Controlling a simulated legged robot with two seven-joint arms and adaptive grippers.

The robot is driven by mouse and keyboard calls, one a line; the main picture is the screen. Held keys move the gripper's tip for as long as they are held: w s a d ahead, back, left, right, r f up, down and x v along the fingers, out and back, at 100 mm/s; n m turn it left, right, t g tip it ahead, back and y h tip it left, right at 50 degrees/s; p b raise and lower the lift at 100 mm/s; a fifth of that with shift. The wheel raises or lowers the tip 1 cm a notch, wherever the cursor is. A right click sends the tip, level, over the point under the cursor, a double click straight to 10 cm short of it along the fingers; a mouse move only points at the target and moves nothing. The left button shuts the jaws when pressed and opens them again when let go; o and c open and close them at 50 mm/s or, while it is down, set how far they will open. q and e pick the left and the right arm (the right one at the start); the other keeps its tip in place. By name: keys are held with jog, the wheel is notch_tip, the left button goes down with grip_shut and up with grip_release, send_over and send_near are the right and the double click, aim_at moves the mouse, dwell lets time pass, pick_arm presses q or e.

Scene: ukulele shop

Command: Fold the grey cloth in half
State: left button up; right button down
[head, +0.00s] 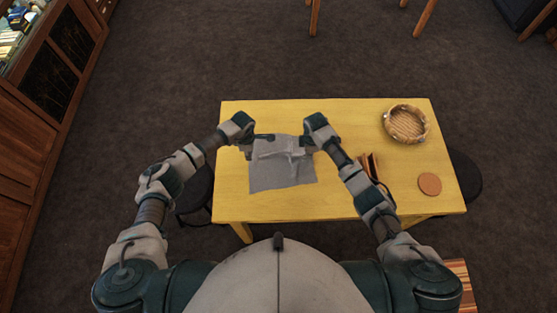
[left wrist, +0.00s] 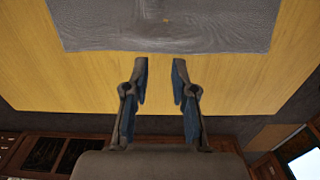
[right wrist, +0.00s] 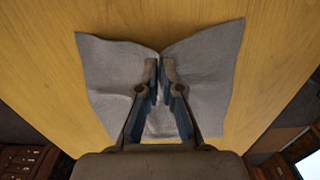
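The grey cloth (head: 282,174) lies on the yellow table, with a raised, wrinkled part near its far edge. My left gripper (left wrist: 160,64) is open and empty; in the left wrist view, its fingertips are just short of the edge of the cloth (left wrist: 165,30). In the head view, the left gripper (head: 262,138) is at the cloth's far left. My right gripper (right wrist: 160,62) is shut on the cloth (right wrist: 205,75), which dips and creases at its fingertips. In the head view, the right gripper (head: 302,141) is at the far right side of the cloth.
The yellow table (head: 350,120) also holds a round woven basket (head: 405,124) at the far right, a round brown coaster (head: 430,184) and a small brown wooden object (head: 370,165) beside my right forearm. Dark stools (head: 464,175) stand at the sides. The table's near left is clear.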

pick_arm(q)
jog(key=o, duration=0.5)
jog(key=shift+a, duration=0.3)
pick_arm(e)
jog(key=c, duration=1.3)
grip_release()
jog(key=shift+a, duration=0.35)
jog(key=o, duration=0.5)
jog(key=shift+c, duration=0.2)
pick_arm(q)
jog(key=shift+d, duration=0.1)
pick_arm(e)
jog(key=shift+o, duration=0.8)
jog(key=shift+d, duration=0.15)
pick_arm(q)
jog(key=shift+d, duration=0.15)
pick_arm(e)
jog(key=shift+d, duration=0.1)
jog(key=o, duration=0.7)
jog(key=shift+r, duration=0.1)
